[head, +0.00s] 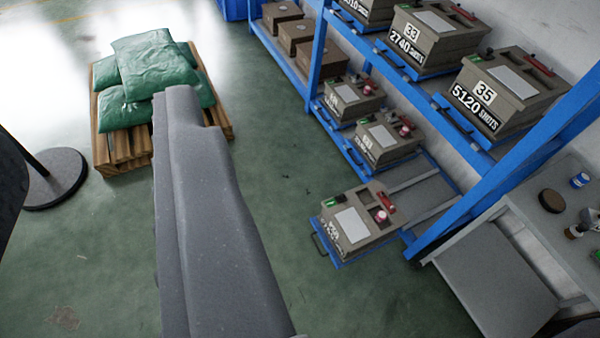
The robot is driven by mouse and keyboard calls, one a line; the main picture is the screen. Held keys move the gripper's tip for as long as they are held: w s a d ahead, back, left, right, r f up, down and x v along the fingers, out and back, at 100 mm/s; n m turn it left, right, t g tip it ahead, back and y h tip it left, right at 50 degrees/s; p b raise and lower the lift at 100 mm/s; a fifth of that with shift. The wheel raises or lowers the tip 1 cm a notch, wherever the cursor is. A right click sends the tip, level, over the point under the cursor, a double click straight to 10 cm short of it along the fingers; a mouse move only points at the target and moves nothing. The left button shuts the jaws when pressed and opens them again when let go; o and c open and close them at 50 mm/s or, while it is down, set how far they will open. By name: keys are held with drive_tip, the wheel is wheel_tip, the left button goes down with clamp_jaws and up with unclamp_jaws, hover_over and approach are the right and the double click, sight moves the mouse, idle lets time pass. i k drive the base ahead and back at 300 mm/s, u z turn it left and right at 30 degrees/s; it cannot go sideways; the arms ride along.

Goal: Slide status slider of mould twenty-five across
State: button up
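No mould in view shows a readable number 25. A grey-brown mould (370,243) sits on a pulled-out blue tray at the lower shelf. It has a pale plate on top, a green piece at its left, a red piece at its right and a pink round part; its front label is too small to read. I cannot tell which part is the status slider. A long grey body of mine, seemingly my gripper (188,105), extends from the bottom edge to the upper left, apart from the moulds. Its fingers cannot be told apart.
A blue rack (318,60) holds mould 33 (432,40), mould 35 (510,90) and several others, including two lower moulds (388,140) (352,100). Green sacks (150,65) lie on a wooden pallet (125,150). A grey bench (500,280) stands lower right. Green floor (275,190) between is clear.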

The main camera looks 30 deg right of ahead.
sight(341, 198)
drive_tip(key=i, duration=1.3)
drive_tip(key=z, duration=0.65)
drive_tip(key=i, duration=0.55)
drive_tip(key=z, duration=0.35)
drive_tip(key=k, duration=0.85)
drive_tip(key=z, duration=0.2)
drive_tip(key=i, duration=0.85)
drive_tip(key=u, duration=0.1)
